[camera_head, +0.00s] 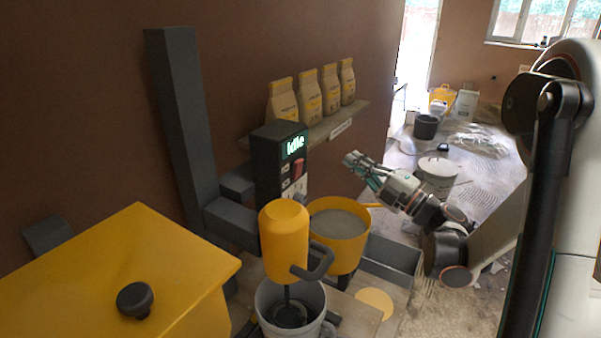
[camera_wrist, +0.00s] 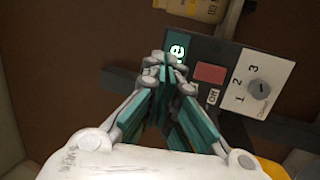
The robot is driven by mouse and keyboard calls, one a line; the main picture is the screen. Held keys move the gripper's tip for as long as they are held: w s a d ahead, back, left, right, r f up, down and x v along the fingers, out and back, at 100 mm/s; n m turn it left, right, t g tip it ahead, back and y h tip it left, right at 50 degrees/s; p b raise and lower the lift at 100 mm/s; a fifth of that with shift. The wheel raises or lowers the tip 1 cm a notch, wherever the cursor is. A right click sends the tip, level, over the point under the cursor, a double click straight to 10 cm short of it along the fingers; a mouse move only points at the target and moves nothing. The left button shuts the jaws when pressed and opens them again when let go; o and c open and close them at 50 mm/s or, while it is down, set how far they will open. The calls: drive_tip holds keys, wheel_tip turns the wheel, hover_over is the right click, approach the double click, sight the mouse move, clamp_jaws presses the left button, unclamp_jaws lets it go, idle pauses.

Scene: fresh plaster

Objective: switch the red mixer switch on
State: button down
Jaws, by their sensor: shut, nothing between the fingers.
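The mixer's dark control box (camera_head: 268,150) stands on the wall-side frame, its small screen (camera_head: 296,146) reading "Idle" in green. The red switch (camera_head: 299,168) is on its front below the screen. In the wrist view the red switch (camera_wrist: 210,73) lies just right of my fingers, with the dark panel (camera_wrist: 205,48) around it. My gripper (camera_head: 352,160) is to the right of the box in the head view, apart from it. In the wrist view my gripper (camera_wrist: 170,70) is shut and empty, its fingertips overlapping the screen's edge. I cannot tell which way the switch is set.
A white plate with a numbered dial (camera_wrist: 257,87) sits beside the switch. The yellow mixer head (camera_head: 284,240) hangs over a grey bucket (camera_head: 262,297). Bags (camera_head: 283,101) line a shelf (camera_head: 345,118) behind.

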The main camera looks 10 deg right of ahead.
sight(297, 167)
wheel_tip(297, 167, down, 8)
drive_tip(key=s+n+g+y, duration=0.1)
drive_tip(key=s+n+g, duration=0.1)
drive_tip(key=s+g, duration=0.1)
drive_tip(key=shift+a+r+n+y, duration=0.2)
drive_tip(key=shift+a+n+y, duration=0.2)
drive_tip(key=shift+a, duration=0.05)
drive_tip(key=shift+w, duration=0.1)
drive_tip(key=b+x, duration=0.3)
drive_tip(key=x, duration=1)
drive_tip(key=shift+w+a, duration=0.25)
drive_tip(key=shift+a, duration=0.15)
drive_tip(key=shift+a, duration=0.1)
